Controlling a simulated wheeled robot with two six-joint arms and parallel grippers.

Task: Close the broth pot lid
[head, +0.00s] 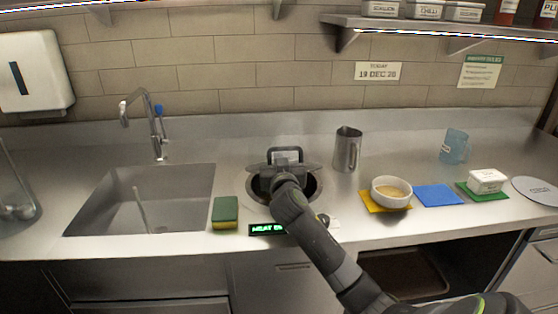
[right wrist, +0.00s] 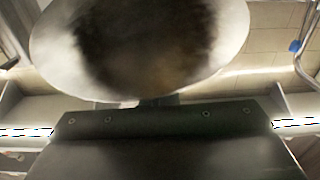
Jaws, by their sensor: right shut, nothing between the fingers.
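The broth pot (head: 311,188) is a round well sunk in the steel counter. Part of its dark opening shows around my right gripper, so the lid does not lie flat over it. My right gripper (head: 284,168) is over the well, shut and empty. A black handle-like loop (head: 285,150) stands just behind it. In the right wrist view a round metal disc (right wrist: 235,55) with a brown, blurred middle fills the top, probably the raised lid's underside. My dark gripper body (right wrist: 160,118) is close below it; contact cannot be told. My left gripper is out of view.
A green display (head: 262,230) and a sponge (head: 225,212) are at the front. The sink (head: 180,190) is left. A metal jug (head: 347,150) stands behind right; a white bowl (head: 390,190) is farther right. A shelf (head: 440,25) overhangs the back.

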